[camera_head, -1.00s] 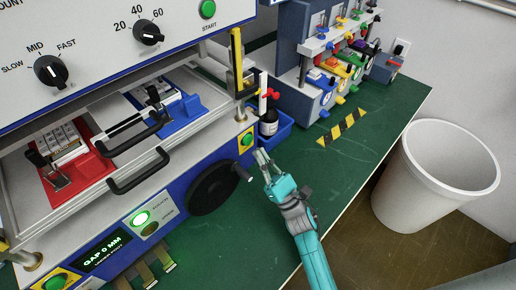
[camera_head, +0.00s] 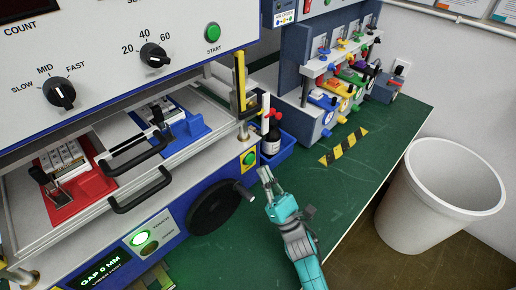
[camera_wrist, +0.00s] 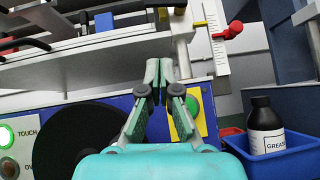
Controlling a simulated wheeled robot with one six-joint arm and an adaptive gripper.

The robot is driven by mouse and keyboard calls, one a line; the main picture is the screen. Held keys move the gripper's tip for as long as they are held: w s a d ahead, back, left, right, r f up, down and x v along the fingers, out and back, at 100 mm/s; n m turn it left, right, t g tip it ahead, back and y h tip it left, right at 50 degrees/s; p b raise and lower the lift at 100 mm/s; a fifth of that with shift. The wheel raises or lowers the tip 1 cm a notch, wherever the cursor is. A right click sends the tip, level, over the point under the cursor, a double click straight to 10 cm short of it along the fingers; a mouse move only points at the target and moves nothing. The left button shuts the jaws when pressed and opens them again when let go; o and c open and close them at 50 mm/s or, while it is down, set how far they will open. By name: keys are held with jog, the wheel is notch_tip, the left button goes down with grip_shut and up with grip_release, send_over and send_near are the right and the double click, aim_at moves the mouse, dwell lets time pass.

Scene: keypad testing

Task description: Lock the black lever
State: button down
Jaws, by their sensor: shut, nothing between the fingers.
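My gripper (camera_head: 268,181) is shut and empty, above the green table right of the black handwheel (camera_head: 215,207). In the wrist view its closed fingertips (camera_wrist: 159,76) are in front of the machine's blue front panel. Several dark levers show, and I cannot tell which one the task names. One black lever (camera_head: 158,133) stands on the blue fixture (camera_head: 184,128) on the machine's tray. Another dark lever (camera_head: 42,177) is on the red fixture (camera_head: 84,187). At the back, a small dark handle (camera_head: 377,67) is on the row of coloured stations. All are apart from my gripper.
A blue bin with a grease bottle (camera_head: 270,140) stands close behind my gripper. Two black tray handles (camera_head: 140,192) stick out at the left. A white waste bin (camera_head: 440,195) stands on the floor at the right. The green table (camera_head: 300,190) is clear around a yellow-black strip (camera_head: 344,146).

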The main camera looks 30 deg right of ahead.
aim_at(248, 111)
jog(key=w+r, duration=0.6)
jog(key=r, duration=0.4)
jog(key=shift+w+a+r, duration=0.3)
jog(key=shift+w+a, duration=0.05)
jog(key=shift+h, duration=0.3)
